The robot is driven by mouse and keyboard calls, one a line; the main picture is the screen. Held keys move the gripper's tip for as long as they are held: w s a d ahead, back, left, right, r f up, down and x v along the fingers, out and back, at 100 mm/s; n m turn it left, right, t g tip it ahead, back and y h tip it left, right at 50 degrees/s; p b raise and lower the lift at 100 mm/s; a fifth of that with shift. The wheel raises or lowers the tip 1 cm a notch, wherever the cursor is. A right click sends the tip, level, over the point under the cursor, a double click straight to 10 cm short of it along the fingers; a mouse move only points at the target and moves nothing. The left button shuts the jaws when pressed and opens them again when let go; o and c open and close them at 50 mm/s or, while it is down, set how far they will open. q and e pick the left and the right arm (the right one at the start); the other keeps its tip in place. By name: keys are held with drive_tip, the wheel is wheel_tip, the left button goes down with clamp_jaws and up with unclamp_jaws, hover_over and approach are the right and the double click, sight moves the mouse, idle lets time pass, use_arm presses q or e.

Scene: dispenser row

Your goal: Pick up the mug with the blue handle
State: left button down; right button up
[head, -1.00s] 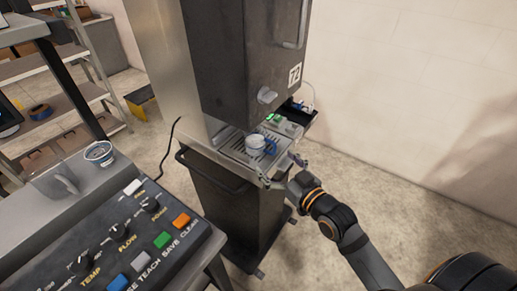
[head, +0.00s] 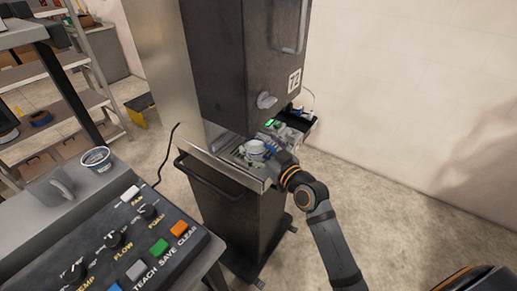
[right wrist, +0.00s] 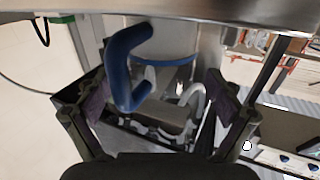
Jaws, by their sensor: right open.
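The mug (head: 255,147) is pale, with a blue handle, and stands upright on the metal drip tray (head: 224,148) of the dispenser. Its blue handle (right wrist: 120,70) is large in the right wrist view, left of the pale mug body (right wrist: 165,45). My right gripper (head: 277,158) is at the right side of the mug, by the handle. In the right wrist view its two fingers (right wrist: 157,92) are apart, with the handle ahead of and partly between them; I cannot tell whether they touch it. My left gripper is out of view.
The dark dispenser body (head: 240,70), marked 72, rises close behind and above the mug. A black side tray (head: 300,121) is just right. A control panel (head: 125,245) with coloured buttons and another cup (head: 96,159) are at left. Open floor lies to the right.

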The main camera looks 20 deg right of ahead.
drive_tip(key=shift+x, duration=0.8)
drive_tip(key=shift+s, duration=0.15)
drive_tip(key=shift+c, duration=0.3)
drive_tip(key=shift+c, duration=1.1)
drive_tip(key=c, duration=1)
drive_tip(key=shift+c, duration=0.6)
